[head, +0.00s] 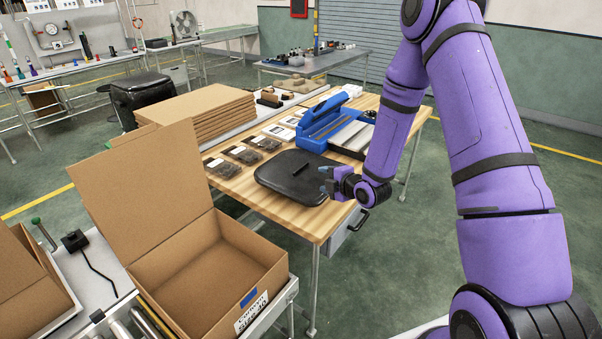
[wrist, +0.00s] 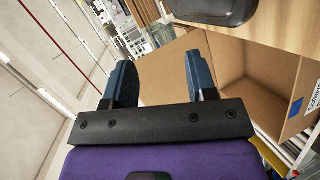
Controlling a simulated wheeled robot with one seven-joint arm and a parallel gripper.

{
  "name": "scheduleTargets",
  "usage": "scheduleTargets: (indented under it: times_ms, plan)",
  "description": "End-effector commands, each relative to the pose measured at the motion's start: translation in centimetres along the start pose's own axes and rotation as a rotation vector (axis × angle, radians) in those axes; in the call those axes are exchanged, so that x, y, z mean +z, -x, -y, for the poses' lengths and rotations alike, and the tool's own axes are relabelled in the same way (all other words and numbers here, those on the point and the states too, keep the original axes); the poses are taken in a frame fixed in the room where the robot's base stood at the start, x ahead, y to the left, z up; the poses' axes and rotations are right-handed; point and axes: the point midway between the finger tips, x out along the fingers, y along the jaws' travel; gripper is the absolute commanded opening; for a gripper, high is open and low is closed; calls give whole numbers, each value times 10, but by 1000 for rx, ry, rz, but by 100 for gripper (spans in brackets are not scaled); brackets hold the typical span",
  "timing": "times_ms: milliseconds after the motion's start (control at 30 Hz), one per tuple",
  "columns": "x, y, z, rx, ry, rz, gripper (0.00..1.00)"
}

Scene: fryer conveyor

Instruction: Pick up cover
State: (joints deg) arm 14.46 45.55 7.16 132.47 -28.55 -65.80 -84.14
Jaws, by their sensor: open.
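The black cover (head: 284,184), a flat rounded lid with a raised bar handle on top, lies on the wooden table (head: 222,187) near its front edge. My gripper (head: 325,180) is at the right end of the cover, its fingers pointing left. It is open, with nothing between the fingertips. The wrist view shows both fingers apart (wrist: 158,75). A dark rounded edge, likely the cover (wrist: 212,10), shows at the top of that view. I cannot tell whether the gripper touches the cover.
An open cardboard box (head: 215,265) stands front left, below the table. Dark packages (head: 242,154) lie behind the cover. A blue device (head: 325,125) stands to the back right, and stacked flat cardboard (head: 205,110) to the back left. Open floor lies to the right.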

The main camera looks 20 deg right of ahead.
Motion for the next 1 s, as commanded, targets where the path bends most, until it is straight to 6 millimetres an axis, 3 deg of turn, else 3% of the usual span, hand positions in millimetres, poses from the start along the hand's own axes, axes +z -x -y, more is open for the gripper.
scheduleTargets:
  times_ms: [33, 200, 500, 733, 1000]
  plan:
    - [1, -4, 19, 21, 15, -15, 52]
    - [-1, -8, 65, 132, 83, -54, 52]
    - [-7, 1, 124, 301, 150, -48, 52]
    - [-8, 0, 134, 346, 166, -35, 52]
    - [-11, -36, 121, 347, 167, -35, 52]
